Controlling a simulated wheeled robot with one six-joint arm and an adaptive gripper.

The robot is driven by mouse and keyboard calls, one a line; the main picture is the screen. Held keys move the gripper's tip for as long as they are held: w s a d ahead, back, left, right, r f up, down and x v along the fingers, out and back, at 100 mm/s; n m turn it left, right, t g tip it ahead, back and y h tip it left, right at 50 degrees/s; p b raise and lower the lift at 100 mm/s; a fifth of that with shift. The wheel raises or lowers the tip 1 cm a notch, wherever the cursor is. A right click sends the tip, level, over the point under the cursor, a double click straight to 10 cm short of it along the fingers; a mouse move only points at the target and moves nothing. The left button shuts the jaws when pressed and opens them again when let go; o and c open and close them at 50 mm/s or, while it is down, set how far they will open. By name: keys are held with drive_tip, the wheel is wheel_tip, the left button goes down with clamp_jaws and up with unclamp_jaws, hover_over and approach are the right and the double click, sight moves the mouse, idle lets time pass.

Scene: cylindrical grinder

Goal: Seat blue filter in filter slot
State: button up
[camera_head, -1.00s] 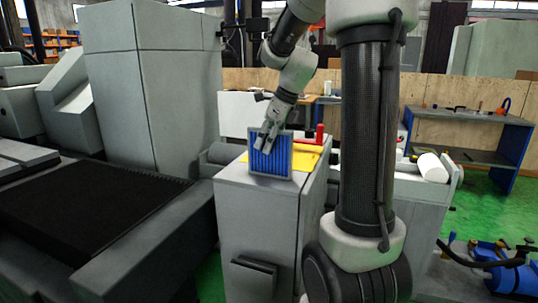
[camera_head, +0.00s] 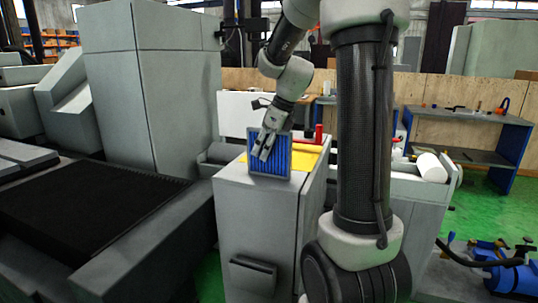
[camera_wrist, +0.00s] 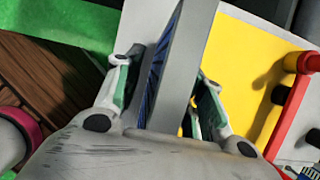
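The blue filter (camera_head: 276,160), a square blue pleated panel in a grey frame, stands upright on top of a grey cabinet (camera_head: 255,218). My gripper (camera_head: 262,152) is at its upper part, pointing down. In the wrist view the filter's grey frame edge (camera_wrist: 185,65) runs between my two fingers (camera_wrist: 166,72), with its blue face towards the left finger. The fingers are apart, one on each side of the filter. A narrow gap shows on the left; contact on the right is unclear. I cannot make out the filter slot in either view.
A yellow sheet (camera_head: 306,160) lies on the cabinet top behind the filter, with a red object (camera_head: 318,138) close by. A large grey machine (camera_head: 150,90) stands at left. A workbench (camera_head: 475,120) stands at the back right; green floor is open before it.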

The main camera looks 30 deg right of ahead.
clamp_jaws()
